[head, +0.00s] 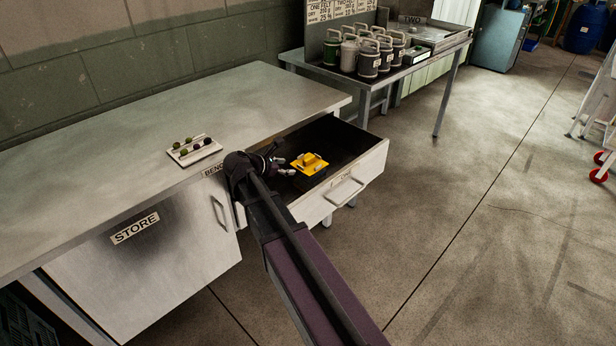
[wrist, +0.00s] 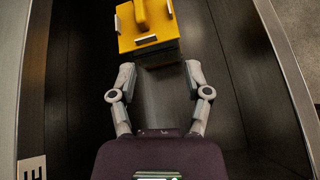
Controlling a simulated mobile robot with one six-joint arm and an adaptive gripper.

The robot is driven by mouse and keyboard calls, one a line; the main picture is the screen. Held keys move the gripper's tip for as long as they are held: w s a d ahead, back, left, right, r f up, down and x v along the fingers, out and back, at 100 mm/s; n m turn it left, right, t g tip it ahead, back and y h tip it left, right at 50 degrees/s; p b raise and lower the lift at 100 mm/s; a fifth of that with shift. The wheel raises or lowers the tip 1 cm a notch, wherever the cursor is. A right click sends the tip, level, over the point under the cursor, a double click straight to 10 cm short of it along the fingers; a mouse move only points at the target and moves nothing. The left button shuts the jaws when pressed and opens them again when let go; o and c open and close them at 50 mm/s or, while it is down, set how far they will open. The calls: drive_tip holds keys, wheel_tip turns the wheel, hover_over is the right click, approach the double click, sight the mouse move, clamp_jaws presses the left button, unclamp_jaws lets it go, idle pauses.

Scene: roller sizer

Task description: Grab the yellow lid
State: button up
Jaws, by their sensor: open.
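The yellow lid (head: 310,163) lies inside the open drawer (head: 361,173) in the head view. It has a raised handle on top and also shows at the top of the wrist view (wrist: 133,41). My gripper (head: 285,166) is inside the drawer opening, just left of the lid. In the wrist view my gripper (wrist: 158,74) has its two fingers spread apart and empty. The fingertips are close to the near edge of the lid, and the lid lies just beyond them. I cannot tell whether they touch it.
The bench top (head: 130,130) holds a white tray (head: 211,150) with several small balls. The drawer walls stand around the lid. A second table (head: 400,74) behind bears several lidded canisters (head: 368,62).

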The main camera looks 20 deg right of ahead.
sight(309, 158)
drive_tip(key=w+n+h+b, duration=0.1)
drive_tip(key=w+n, duration=0.1)
drive_tip(key=shift+w+d+n+t, duration=0.1)
drive_tip(key=shift+w+n+t, duration=0.2)
drive_tip(key=shift+n, duration=0.1)
drive_tip(key=shift+s, duration=0.1)
drive_tip(key=b+x, duration=0.3)
drive_tip(key=x, duration=0.4)
drive_tip(key=shift+d+f, duration=0.15)
drive_tip(key=shift+d, duration=0.05)
drive_tip(key=shift+w+d+f, duration=0.1)
drive_tip(key=shift+w+d, duration=0.2)
drive_tip(key=shift+d, duration=0.25)
drive_tip(key=shift+b+x, duration=1.15)
drive_tip(key=shift+x, duration=1.4)
drive_tip(key=shift+d, duration=0.1)
